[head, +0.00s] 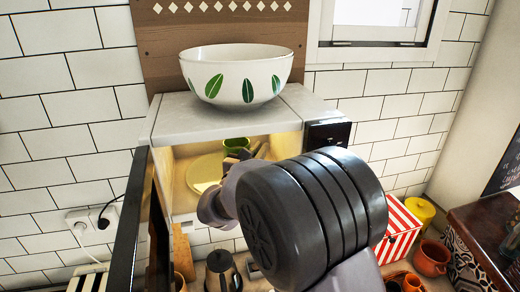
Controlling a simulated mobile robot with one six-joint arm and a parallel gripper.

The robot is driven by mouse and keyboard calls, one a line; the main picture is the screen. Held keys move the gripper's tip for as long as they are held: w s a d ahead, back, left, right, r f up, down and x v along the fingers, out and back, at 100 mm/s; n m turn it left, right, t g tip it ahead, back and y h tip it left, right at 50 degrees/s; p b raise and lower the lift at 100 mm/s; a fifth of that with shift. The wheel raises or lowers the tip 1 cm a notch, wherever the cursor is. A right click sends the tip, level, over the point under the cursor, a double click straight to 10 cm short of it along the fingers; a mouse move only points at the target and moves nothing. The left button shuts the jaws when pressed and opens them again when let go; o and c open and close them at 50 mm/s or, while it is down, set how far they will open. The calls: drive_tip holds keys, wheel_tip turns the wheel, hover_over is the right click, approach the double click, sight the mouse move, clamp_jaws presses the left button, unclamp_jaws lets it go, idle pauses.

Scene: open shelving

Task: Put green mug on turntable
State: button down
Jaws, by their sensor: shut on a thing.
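The green mug (235,144) is inside the open, lit microwave (168,165), toward the back. My gripper (243,154) reaches into the cavity and is shut on the mug; my arm hides much of the gripper and the mug's lower part. The pale yellow turntable (203,173) lies on the cavity floor, its right part hidden behind my arm. The mug appears over or near its back right part. I cannot tell whether the mug touches it.
The microwave door (128,225) stands open at the left. A white bowl with green leaves (236,75) sits on top. Below are a dark kettle (222,272), a red-striped box (400,228), a yellow canister (420,211) and an orange pot (431,258).

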drive_tip(key=c, duration=1.5)
unclamp_jaws()
drive_tip(key=shift+f, duration=0.1)
drive_tip(key=shift+c, duration=0.2)
